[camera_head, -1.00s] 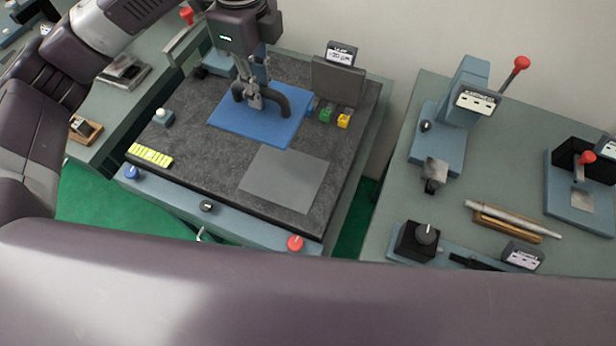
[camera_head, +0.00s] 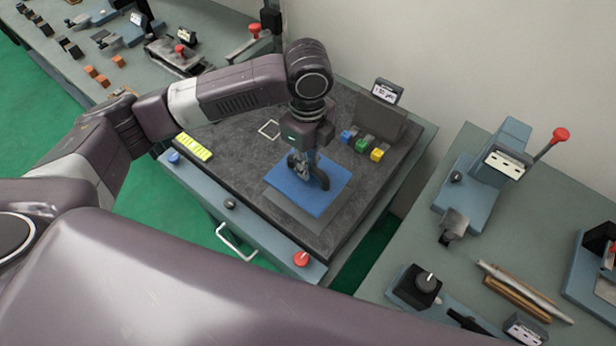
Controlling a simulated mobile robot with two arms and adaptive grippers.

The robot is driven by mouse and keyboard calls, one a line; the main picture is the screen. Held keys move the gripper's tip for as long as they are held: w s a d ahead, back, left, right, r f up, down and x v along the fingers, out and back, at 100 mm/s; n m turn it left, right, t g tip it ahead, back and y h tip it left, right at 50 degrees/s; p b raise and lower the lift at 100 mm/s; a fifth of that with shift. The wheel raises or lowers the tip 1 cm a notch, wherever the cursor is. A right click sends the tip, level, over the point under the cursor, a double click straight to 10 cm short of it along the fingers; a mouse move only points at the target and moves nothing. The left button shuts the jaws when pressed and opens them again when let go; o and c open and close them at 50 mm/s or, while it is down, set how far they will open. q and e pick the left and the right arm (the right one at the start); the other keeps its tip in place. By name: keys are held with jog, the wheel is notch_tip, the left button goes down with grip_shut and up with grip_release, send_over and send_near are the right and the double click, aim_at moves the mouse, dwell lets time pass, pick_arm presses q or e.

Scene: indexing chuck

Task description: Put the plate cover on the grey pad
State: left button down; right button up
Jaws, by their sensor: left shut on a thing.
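The plate cover (camera_head: 335,183) is a flat blue plate with a dark arched handle on top. My left gripper (camera_head: 304,170) reaches down from above and is shut on that handle. My right gripper is not in view.
The dark worktop (camera_head: 235,130) has a white square outline (camera_head: 268,129) and a yellow strip (camera_head: 195,147). Blue, green and yellow blocks (camera_head: 361,144) stand by a grey upright panel (camera_head: 376,116). A red knob (camera_head: 302,259) sits at the front edge. A bench with tools is right.

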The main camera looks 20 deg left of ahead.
aim_at(308, 181)
pick_arm(q)
notch_tip(308, 181, down, 3)
jog(key=shift+r, duration=0.1)
notch_tip(308, 181, down, 4)
jog(key=shift+r+p, duration=0.2)
jog(key=shift+p, duration=0.3)
jog(key=shift+f, duration=0.25)
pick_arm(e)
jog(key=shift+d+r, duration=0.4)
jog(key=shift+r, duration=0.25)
pick_arm(q)
jog(key=shift+f, duration=0.1)
jog(key=c, duration=1.9)
grip_release()
jog(key=shift+c, duration=0.2)
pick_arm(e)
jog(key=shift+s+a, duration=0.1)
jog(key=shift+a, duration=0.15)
